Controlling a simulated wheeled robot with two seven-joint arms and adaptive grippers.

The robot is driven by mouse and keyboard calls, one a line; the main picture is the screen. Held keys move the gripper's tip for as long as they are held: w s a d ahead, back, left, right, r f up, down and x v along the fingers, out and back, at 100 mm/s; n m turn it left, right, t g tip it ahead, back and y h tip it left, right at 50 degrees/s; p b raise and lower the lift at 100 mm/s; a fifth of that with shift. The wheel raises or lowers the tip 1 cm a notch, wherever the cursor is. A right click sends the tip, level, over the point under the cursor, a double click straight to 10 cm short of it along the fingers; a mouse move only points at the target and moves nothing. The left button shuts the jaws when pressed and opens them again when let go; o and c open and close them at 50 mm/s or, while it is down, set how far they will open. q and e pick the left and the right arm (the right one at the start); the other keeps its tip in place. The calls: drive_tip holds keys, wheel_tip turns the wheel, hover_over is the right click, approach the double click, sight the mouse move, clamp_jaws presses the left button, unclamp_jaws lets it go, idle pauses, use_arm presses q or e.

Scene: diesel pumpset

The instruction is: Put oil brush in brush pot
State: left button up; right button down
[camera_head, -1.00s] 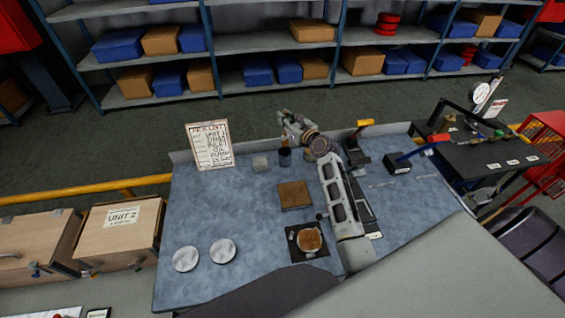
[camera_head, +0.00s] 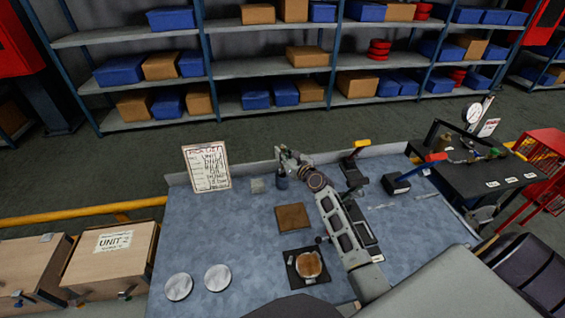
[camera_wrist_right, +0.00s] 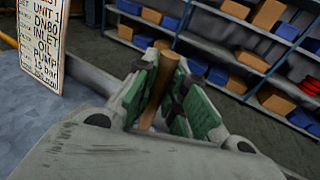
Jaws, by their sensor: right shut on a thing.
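My right gripper (camera_head: 284,154) is shut on the oil brush, whose wooden handle (camera_wrist_right: 164,82) stands between the green-padded fingers in the right wrist view. The handle looks close to upright, slightly tilted. In the head view the gripper is at the back of the blue-grey bench, directly above the small dark blue brush pot (camera_head: 282,183). The brush's lower end is hidden or too small to make out, so I cannot tell whether it is inside the pot. My left gripper is not in view.
Black tools stand to the right. The bench's left middle is clear.

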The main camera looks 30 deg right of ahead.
sight(282, 168)
drive_tip(key=shift+f+b, duration=0.7)
drive_tip(key=shift+f, duration=1.35)
drive_tip(key=c, duration=1.5)
unclamp_jaws()
drive_tip(key=shift+o, duration=0.2)
drive_tip(key=shift+r, duration=0.2)
drive_tip(key=s+d+r, duration=0.1)
drive_tip(key=s, duration=1.1)
drive_tip(key=shift+d, duration=0.3)
drive_tip(key=shift+r, duration=0.1)
